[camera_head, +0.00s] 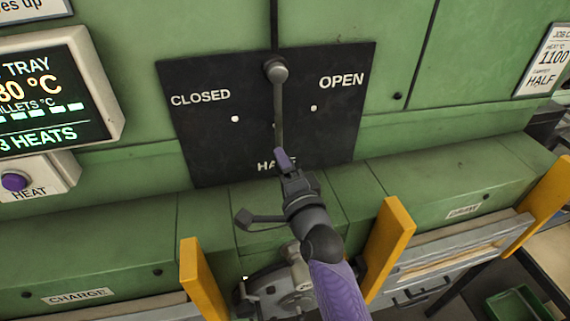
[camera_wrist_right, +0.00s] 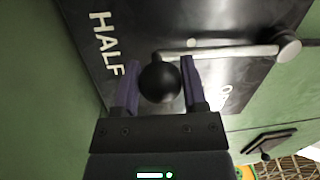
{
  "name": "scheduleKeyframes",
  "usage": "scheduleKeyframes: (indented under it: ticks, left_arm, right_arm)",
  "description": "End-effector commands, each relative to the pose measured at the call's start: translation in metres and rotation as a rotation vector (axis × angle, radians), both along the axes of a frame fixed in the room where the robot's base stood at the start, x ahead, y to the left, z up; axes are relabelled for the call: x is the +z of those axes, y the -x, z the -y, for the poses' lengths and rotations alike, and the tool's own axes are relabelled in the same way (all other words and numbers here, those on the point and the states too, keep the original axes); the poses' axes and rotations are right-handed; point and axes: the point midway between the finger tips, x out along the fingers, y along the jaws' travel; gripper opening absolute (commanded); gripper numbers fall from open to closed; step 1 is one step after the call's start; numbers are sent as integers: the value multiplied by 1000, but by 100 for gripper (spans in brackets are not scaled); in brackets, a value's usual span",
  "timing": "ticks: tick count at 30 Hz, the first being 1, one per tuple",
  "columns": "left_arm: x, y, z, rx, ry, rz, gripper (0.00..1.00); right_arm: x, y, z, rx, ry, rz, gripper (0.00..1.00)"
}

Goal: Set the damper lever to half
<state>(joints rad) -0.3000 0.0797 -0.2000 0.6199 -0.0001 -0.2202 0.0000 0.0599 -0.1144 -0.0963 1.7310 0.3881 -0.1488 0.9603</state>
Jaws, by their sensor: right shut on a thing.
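The damper lever (camera_head: 279,112) is a grey rod on a round pivot, mounted on a black plate (camera_head: 210,150) lettered CLOSED at left, OPEN at right and HALF at the bottom. The rod hangs almost straight down toward HALF, which my gripper partly covers. My right gripper (camera_head: 284,160) is at the lever's lower end. In the right wrist view its purple fingers (camera_wrist_right: 160,88) stand on either side of the lever's black ball knob (camera_wrist_right: 160,82), gripping it. The knob is hidden in the head view. My left gripper is not in view.
A display (camera_head: 45,95) and a purple HEAT button (camera_head: 14,181) are at left. A job card (camera_head: 545,60) at right reads HALF. Yellow posts (camera_head: 389,240) and a green ledge (camera_head: 120,225) stand out below the plate. A green bin (camera_head: 515,305) is at lower right.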

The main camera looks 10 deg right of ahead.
Motion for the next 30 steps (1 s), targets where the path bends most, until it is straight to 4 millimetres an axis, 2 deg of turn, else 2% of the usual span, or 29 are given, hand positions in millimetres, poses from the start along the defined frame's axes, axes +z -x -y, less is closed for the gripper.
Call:
scheduleKeyframes:
  ticks: [10,11,15,24,26,30]
  left_arm:
    - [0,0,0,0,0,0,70]
    - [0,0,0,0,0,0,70]
    - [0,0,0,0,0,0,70]
    - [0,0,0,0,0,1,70]
    - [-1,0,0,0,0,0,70]
    - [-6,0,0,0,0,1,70]
  right_arm:
    - [-1,0,-1,3,-1,-5,0]
    - [-1,0,-1,3,-1,-5,61]
    - [-1,0,-1,2,0,-3,89]
    - [-1,3,0,1,-1,-2,89]
    - [-3,10,1,1,-1,-3,89]
    - [-7,40,6,1,0,-4,89]
